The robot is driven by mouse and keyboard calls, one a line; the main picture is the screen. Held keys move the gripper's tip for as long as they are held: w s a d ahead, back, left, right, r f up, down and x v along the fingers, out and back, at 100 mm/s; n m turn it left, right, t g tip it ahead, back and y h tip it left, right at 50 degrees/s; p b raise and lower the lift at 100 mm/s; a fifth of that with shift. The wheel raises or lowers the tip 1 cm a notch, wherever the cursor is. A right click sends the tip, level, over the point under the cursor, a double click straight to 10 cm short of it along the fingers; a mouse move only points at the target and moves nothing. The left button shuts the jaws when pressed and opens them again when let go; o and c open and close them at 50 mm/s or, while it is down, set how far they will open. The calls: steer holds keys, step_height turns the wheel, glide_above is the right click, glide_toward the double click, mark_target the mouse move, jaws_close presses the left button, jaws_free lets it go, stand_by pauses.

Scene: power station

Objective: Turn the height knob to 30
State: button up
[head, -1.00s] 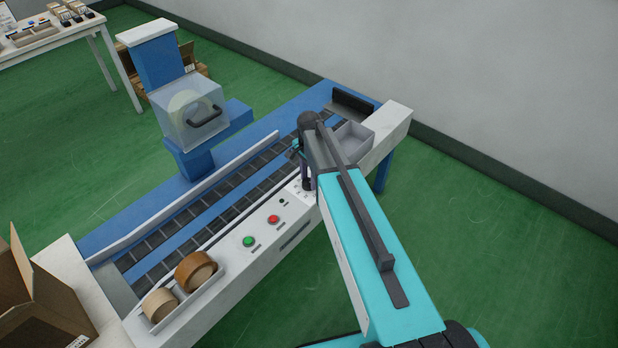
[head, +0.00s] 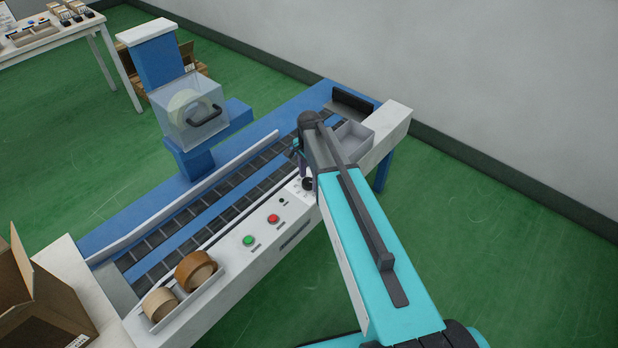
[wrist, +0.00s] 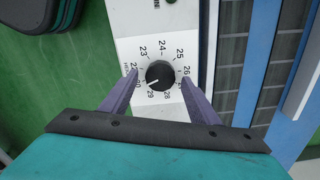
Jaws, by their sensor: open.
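The height knob (wrist: 159,73) is black and round, on a white dial with numbers from 22 to 30. Its white pointer line aims lower left, toward the 30 mark. My gripper (wrist: 159,78) is open, one purple finger on each side of the knob, with visible gaps and nothing held. In the head view the knob (head: 307,184) shows on the machine's white front panel, just below my gripper (head: 301,165), which is partly hidden by my arm.
A green button (head: 249,241) and a red button (head: 273,219) sit left of the knob on the panel. Tape rolls (head: 195,271) lie in a tray at the near left end. A grey bin (head: 354,137) is right of my arm. The roller conveyor (head: 240,197) runs behind the panel.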

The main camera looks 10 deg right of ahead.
mark_target(309, 181)
steer(key=shift+r, duration=0.15)
step_height(309, 181, up, 14)
steer(key=b, duration=0.1)
steer(key=shift+f, duration=0.25)
stand_by(0.6)
steer(key=shift+s, duration=0.15)
stand_by(0.3)
